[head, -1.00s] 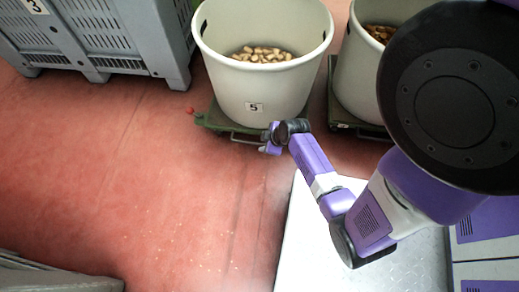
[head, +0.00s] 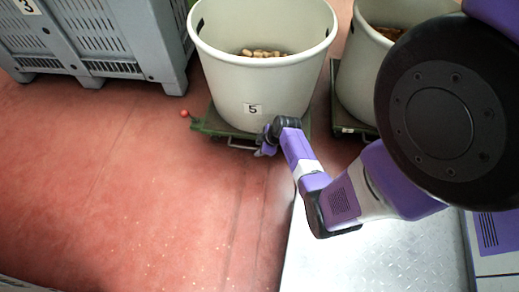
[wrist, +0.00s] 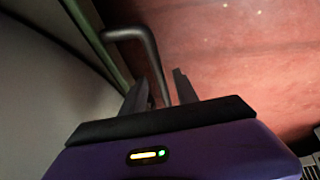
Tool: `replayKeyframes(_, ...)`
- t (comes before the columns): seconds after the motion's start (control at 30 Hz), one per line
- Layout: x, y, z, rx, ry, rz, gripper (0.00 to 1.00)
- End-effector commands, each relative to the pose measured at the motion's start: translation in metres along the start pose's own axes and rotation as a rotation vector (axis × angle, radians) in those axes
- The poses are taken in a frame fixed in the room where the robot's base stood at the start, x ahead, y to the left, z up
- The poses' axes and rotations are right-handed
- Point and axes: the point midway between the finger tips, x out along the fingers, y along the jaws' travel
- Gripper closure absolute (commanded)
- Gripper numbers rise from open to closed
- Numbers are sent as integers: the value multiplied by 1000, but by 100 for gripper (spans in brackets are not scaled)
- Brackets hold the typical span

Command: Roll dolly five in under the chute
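Dolly five (head: 205,125) is a low green platform under a large pale bin (head: 290,95) labelled 5, with light corks inside. A small red knob (head: 184,113) sits at its left corner. Its dark bar handle (head: 242,145) faces my gripper (head: 265,150) at the dolly's front edge. In the wrist view, the U-shaped handle (wrist: 152,62) runs down between the two dark fingers of my gripper (wrist: 161,90). The fingers stand apart on either side of the bar, with what look like narrow gaps. The exact contact point is hidden. No chute can be made out.
A second pale bin (head: 362,80) on another dolly (head: 343,122) stands close on the right. A grey slatted crate (head: 120,45) marked 3 stands at the upper left. The red floor (head: 110,190) in front and to the left is clear.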

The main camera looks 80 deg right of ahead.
Motion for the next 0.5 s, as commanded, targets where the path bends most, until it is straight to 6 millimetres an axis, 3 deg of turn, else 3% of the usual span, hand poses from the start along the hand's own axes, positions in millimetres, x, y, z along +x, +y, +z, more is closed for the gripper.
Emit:
replayKeyframes(0.27, 1, 0, 0, 0, 0, 0, 66)
replayKeyframes(0.43, 1, 0, 0, 0, 0, 0, 99)
replayKeyframes(0.5, 1, 0, 0, 0, 0, 0, 100)
